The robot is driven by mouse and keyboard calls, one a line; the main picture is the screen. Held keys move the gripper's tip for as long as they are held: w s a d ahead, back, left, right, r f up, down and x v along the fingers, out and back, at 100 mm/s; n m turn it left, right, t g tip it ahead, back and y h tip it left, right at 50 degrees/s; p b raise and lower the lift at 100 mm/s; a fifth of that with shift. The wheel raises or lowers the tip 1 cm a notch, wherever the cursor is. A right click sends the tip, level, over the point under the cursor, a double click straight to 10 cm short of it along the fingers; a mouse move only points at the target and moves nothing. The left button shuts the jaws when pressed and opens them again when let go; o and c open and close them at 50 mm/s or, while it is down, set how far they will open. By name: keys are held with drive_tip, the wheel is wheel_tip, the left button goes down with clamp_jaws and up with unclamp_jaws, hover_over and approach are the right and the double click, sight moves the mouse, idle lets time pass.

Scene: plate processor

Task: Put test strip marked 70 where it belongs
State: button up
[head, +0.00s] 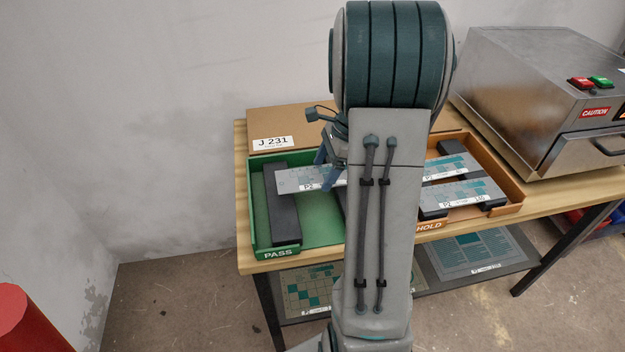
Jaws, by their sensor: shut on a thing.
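A light grey test strip (297,181) with a teal pattern is at the green PASS tray (256,215). Its left end overlaps the dark support bar (284,213) in the picture. My gripper (325,176) is shut on this strip, near its middle as far as it shows. My arm hides the strip's right end, and I cannot read its number. I cannot tell whether the strip rests on the bar or hangs above it. In the orange HOLD tray (512,193), two similar strips lie on dark bars, a back one (450,168) and a front one (459,195).
A cardboard box marked J 231 (272,142) stands behind the PASS tray. A metal machine (545,110) with red and green buttons stands on the right of the wooden table (272,262). Patterned plates lie on the shelf below. A red cylinder (20,320) is at lower left.

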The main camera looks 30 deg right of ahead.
sight(311, 172)
drive_tip(key=shift+w+a+f, duration=0.95)
drive_tip(key=shift+w+a, duration=0.15)
drive_tip(key=shift+w, duration=0.15)
drive_tip(key=shift+f, duration=2.05)
drive_tip(key=shift+f, duration=0.1)
drive_tip(key=o, duration=0.9)
drive_tip(key=shift+o, duration=0.2)
